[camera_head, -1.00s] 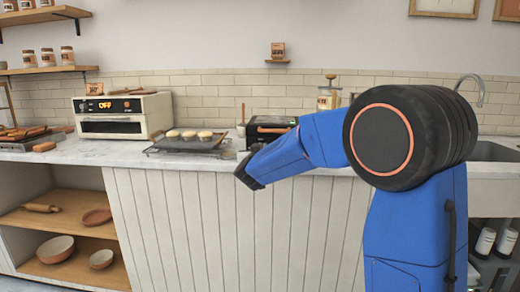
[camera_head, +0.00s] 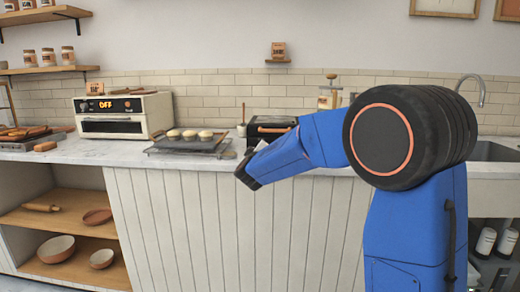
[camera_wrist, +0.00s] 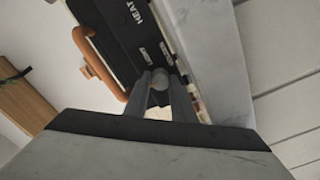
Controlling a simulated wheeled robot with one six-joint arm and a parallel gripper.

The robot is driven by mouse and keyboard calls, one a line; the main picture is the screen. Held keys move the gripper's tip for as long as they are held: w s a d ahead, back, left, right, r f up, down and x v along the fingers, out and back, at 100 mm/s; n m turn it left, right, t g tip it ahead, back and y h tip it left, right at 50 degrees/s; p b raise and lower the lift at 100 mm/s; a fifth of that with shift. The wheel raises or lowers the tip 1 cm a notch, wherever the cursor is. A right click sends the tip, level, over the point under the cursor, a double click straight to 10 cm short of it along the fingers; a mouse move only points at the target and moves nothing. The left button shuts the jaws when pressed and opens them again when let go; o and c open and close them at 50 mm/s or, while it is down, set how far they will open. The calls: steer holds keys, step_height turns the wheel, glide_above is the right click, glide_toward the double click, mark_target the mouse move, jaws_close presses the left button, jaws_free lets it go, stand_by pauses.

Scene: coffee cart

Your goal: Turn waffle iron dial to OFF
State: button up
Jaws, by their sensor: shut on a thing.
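The waffle iron (camera_head: 264,129) is a black box with an orange handle on the counter, partly hidden behind my arm in the head view. In the wrist view its dark front panel (camera_wrist: 118,32) shows the words HEAT and LIGHT, with the orange handle (camera_wrist: 88,58) alongside. My gripper (camera_wrist: 161,84) is at this panel. Its two fingers are shut on a small grey round dial (camera_wrist: 160,80) near the LIGHT label. The dial's pointer and any OFF mark cannot be made out.
A tray with pale round pastries (camera_head: 189,135) lies left of the waffle iron on the counter (camera_head: 90,153). A cream oven (camera_head: 122,115) with OFF on its display stands further left. A sink (camera_head: 495,151) is at the right.

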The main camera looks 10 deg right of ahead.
steer(key=shift+f+n, duration=0.2)
steer(key=shift+n, duration=0.4)
steer(key=o, duration=1.1)
steer(key=shift+c, duration=0.2)
